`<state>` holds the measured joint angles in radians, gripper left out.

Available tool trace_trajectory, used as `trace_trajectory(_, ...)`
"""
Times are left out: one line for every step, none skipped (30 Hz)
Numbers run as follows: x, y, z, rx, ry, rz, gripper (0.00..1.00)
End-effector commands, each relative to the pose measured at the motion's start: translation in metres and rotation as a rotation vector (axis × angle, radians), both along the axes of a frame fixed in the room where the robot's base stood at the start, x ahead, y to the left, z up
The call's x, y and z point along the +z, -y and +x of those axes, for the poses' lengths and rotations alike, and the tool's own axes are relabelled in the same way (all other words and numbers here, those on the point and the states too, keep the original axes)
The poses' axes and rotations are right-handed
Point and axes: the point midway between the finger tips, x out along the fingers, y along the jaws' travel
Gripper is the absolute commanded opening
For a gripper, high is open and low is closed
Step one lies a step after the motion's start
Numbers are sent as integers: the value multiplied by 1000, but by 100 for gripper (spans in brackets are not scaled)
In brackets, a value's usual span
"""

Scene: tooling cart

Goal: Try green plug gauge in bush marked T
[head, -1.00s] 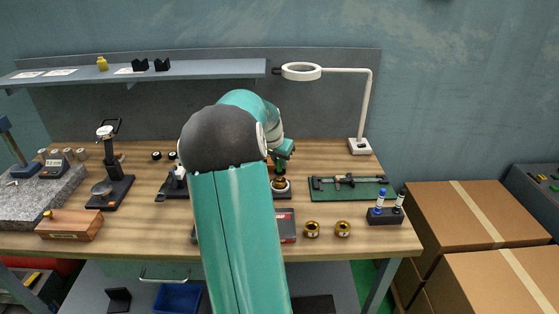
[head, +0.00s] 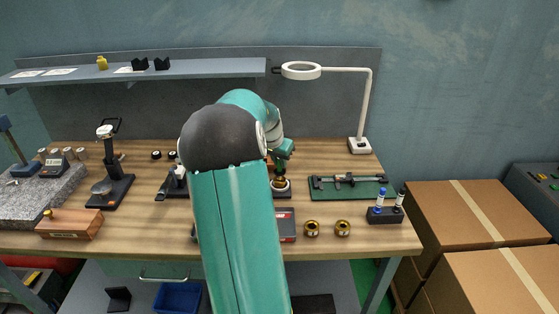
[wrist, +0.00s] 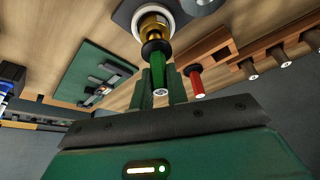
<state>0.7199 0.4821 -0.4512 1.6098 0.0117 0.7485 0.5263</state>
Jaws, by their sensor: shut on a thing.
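The green plug gauge (wrist: 157,72) is between the fingers of my gripper (wrist: 161,88) in the wrist view, with its black collar toward a brass bush (wrist: 152,28). That bush sits in a white ring on a dark base; in the head view it shows below my gripper (head: 279,168). The gauge lines up with the bush and its collar looks close to or against it; how deep it is inside I cannot tell. Two more brass bushes, a left one (head: 312,228) and a right one (head: 343,228), stand at the bench front. I cannot read a T on any bush.
A red-handled gauge (wrist: 195,80) is beside my fingers in the wrist view, near a wooden rack (wrist: 207,48). A green mat (head: 350,193) with a caliper-like tool lies right of the bush. A marker holder (head: 386,216) and white lamp (head: 359,146) stand farther right.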

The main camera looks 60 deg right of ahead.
Motion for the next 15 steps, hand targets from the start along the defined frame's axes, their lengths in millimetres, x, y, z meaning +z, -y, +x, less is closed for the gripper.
trace_trajectory(0, 0, 0, 0, 0, 0, 0)
trace_trajectory(-1, 0, 0, 0, 0, 0, 0)
trace_trajectory(-1, 0, 0, 0, 0, 0, 0)
trace_trajectory(-1, 0, 0, 0, 0, 0, 0)
trace_trajectory(-1, 0, 0, 0, 0, 0, 0)
trace_trajectory(-1, 0, 0, 0, 0, 0, 0)
trace_trajectory(-2, 0, 0, 0, 0, 0, 0)
trace_trajectory(-2, 0, 0, 0, 0, 0, 0)
trace_trajectory(-2, 0, 0, 0, 0, 0, 0)
trace_trajectory(-2, 0, 0, 0, 0, 0, 0)
trace_trajectory(-3, 0, 0, 0, 0, 0, 0)
trace_trajectory(-3, 0, 0, 0, 0, 0, 0)
trace_trajectory(-3, 0, 0, 0, 0, 0, 0)
trace_trajectory(-3, 0, 0, 0, 0, 0, 0)
trace_trajectory(-4, 0, 0, 0, 0, 0, 0)
